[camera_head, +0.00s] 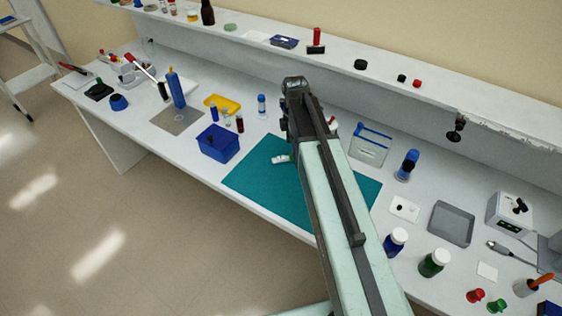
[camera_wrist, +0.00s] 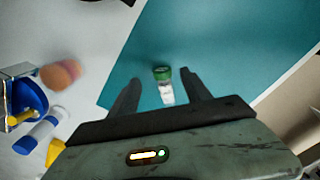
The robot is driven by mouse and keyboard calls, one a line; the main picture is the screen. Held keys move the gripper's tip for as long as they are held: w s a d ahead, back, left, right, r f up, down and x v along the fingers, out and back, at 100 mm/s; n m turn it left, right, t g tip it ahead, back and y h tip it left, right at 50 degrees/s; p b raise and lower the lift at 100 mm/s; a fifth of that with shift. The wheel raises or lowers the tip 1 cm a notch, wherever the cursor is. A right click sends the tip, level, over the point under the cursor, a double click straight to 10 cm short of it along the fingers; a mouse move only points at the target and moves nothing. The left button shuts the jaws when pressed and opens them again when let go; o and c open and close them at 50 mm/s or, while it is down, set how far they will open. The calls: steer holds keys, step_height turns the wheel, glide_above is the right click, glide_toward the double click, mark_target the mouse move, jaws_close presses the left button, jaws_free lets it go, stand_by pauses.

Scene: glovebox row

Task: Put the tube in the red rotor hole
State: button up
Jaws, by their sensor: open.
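A small tube with a green cap and a pale body (camera_wrist: 166,92) shows between my fingers in the wrist view, over the teal mat. A small white tube (camera_head: 280,159) lies on the teal mat (camera_head: 250,178) in the head view, left of my arm; it appears to be the same one. My gripper (camera_wrist: 161,78) is open, its fingers on either side of the tube in the picture, with no clear contact. In the head view my arm hides the fingers. I cannot make out a rotor or a red hole; a small red part (camera_head: 332,123) shows partly behind my arm.
A blue bin (camera_head: 218,144) stands left of the mat, with small vials beside it. A blue-edged clear rack (camera_head: 370,144), a grey tray (camera_head: 451,223) and several bottles stand to the right. A shelf (camera_head: 340,60) runs along the back. The mat's left part is mostly clear.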

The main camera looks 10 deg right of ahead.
step_height(320, 180, down, 5)
steer(key=b, duration=0.5)
steer(key=shift+s+a+f, duration=0.1)
steer(key=shift+a+f, duration=0.05)
steer(key=shift+c, duration=0.4)
jaws_close()
steer(key=shift+r+p, duration=0.25)
steer(key=shift+p, duration=0.05)
step_height(320, 180, up, 3)
steer(key=p, duration=0.3)
steer(key=shift+r, duration=0.2)
steer(key=s+a, duration=0.3)
steer(key=a, duration=0.1)
steer(key=s+a+r+p, duration=0.1)
steer(key=s+a, duration=0.6)
steer(key=s, duration=0.1)
steer(key=shift+a+r+p, duration=0.2)
steer(key=shift+a+p, duration=0.2)
